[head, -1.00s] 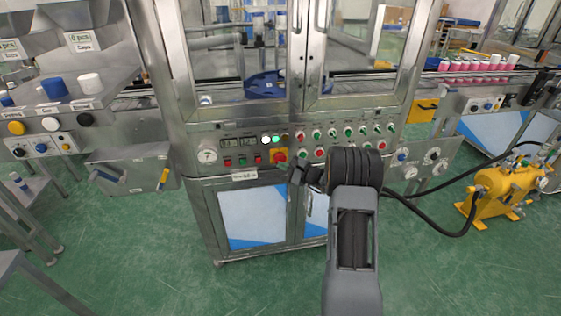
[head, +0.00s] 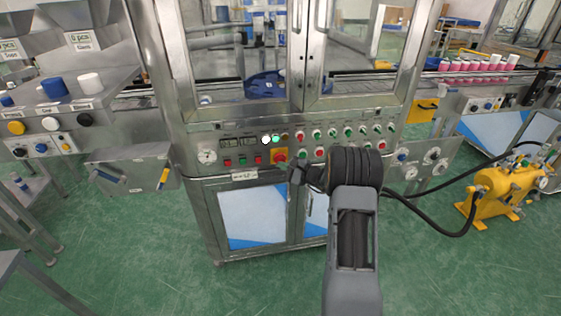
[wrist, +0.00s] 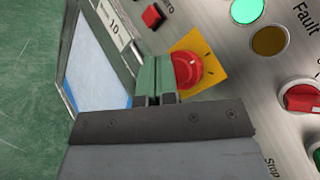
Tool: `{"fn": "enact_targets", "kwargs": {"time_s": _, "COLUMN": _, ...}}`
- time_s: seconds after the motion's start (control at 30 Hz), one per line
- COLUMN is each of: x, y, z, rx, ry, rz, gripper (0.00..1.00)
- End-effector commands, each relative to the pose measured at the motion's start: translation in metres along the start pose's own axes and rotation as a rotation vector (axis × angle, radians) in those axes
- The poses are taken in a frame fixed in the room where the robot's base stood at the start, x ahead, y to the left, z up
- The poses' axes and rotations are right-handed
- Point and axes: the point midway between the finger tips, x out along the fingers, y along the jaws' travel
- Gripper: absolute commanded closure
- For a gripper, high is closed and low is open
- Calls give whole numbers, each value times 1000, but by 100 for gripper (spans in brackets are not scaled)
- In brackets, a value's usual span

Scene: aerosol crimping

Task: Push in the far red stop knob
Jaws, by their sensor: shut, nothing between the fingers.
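A red stop knob (head: 279,155) sits on a yellow square plate on the steel machine's front panel. In the wrist view the round red knob (wrist: 188,70) lies on its yellow plate (wrist: 209,70), just right of the fingertips, its left edge partly hidden by them. My gripper (head: 293,172) is in front of the panel, just below and right of the knob in the head view. Its two greenish fingers (wrist: 155,62) are together with nothing between them. I cannot tell whether they touch the knob.
Lit white and green lamps (head: 270,140) sit above the knob. Small red square buttons (wrist: 152,16) are to its left. Rows of red and green knobs (head: 333,133) are to its right. A yellow pump (head: 497,193) with a black hose stands on the floor at right.

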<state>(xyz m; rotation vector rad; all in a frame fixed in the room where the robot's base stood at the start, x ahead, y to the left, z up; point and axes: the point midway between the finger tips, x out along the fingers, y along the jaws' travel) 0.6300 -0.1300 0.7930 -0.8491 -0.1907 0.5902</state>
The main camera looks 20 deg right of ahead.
Motion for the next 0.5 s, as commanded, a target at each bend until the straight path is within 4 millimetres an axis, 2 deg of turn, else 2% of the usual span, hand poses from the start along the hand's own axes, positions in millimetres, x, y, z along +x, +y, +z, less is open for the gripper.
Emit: {"fn": "enact_targets", "kwargs": {"time_s": 0.5, "x": 6, "y": -4, "z": -4, "rx": 0, "ry": 0, "rz": 0, "gripper": 100}}
